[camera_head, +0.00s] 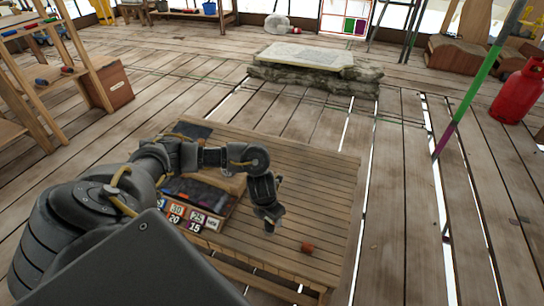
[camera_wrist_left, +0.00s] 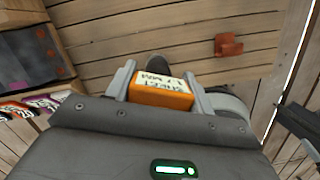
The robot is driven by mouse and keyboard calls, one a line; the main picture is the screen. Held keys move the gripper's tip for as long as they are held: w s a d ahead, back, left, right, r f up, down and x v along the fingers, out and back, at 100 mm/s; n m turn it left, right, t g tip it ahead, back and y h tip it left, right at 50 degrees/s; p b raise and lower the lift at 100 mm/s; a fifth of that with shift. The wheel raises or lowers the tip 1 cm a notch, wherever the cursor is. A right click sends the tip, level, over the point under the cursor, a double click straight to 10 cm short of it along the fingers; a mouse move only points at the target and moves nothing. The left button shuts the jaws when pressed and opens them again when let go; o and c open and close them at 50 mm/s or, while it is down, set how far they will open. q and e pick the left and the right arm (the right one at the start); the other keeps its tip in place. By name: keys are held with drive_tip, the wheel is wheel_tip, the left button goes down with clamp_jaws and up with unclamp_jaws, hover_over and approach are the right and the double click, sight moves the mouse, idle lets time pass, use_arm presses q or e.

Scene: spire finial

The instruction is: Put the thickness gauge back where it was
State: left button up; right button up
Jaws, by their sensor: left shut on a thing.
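My left gripper (camera_head: 268,222) hangs over the right part of a slatted wooden table (camera_head: 310,190). In the left wrist view its two fingers (camera_wrist_left: 158,82) are shut on an orange block (camera_wrist_left: 160,95) with a white handwritten label ending in "MM", apparently the thickness gauge. The held block is hard to make out in the head view. A small orange-red piece (camera_head: 307,246) lies on the tabletop near its front right, apart from the gripper; it also shows in the left wrist view (camera_wrist_left: 229,45).
A compartmented wooden tray (camera_head: 236,192) with numbered labels stands left of the gripper, partly hidden by my arm. A dark flat item (camera_head: 192,130) lies at the table's back left. A stone slab (camera_head: 312,58) and a red gas cylinder (camera_head: 520,92) stand beyond. The table's right side is mostly clear.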

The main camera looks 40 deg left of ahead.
use_arm(q)
drive_tip(key=f, duration=0.1)
drive_tip(key=f+b, duration=0.1)
drive_tip(key=f, duration=0.1)
drive_tip(key=shift+w+d+f, duration=0.1)
drive_tip(key=shift+w+f, duration=0.05)
drive_tip(key=shift+w, duration=0.1)
drive_tip(key=shift+f, duration=0.1)
use_arm(e)
drive_tip(key=v, duration=0.2)
drive_tip(key=shift+w+r, duration=0.1)
drive_tip(key=shift+r, duration=0.35)
use_arm(q)
drive_tip(key=shift+f, duration=0.15)
drive_tip(key=o, duration=1.2)
drive_tip(key=shift+c, duration=0.2)
use_arm(e)
drive_tip(key=shift+d+r, duration=0.1)
